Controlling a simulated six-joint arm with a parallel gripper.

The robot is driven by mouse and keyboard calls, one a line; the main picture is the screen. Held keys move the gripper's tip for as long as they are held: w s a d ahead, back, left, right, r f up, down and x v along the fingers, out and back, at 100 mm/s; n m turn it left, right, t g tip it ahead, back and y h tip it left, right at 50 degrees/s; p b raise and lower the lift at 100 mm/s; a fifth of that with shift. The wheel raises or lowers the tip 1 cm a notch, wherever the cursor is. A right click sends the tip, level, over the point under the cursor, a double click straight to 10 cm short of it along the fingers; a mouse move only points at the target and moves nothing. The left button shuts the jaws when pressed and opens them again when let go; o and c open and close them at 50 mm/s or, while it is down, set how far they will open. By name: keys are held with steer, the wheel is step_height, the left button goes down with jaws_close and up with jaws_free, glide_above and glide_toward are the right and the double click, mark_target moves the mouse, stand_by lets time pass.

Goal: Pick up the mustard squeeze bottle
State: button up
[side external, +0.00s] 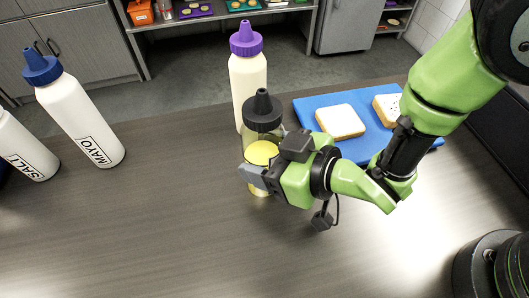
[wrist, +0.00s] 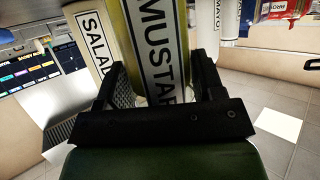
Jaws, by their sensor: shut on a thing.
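The mustard squeeze bottle (side external: 262,152) is clear with yellow contents and a black nozzle cap. It stands upright on the table in the side view. In the wrist view its label (wrist: 160,45) reads "MUSTA", with the rest hidden. My gripper (side external: 258,175) has come in from the right, low on the bottle, and its fingers are shut around it. In the wrist view my gripper (wrist: 158,88) has one finger on each side of the bottle. I cannot tell whether the bottle's base touches the table.
A cream bottle with a purple cap (side external: 247,75) stands just behind the mustard. A blue board (side external: 310,108) with bread slices (side external: 340,121) lies behind my gripper. White mayo (side external: 80,115) and salt (side external: 22,148) bottles stand at left. The front table (side external: 150,230) is clear.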

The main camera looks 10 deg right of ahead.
mark_target(270, 108)
step_height(270, 108, up, 10)
stand_by(0.5)
steer(key=shift+w, duration=0.1)
stand_by(0.9)
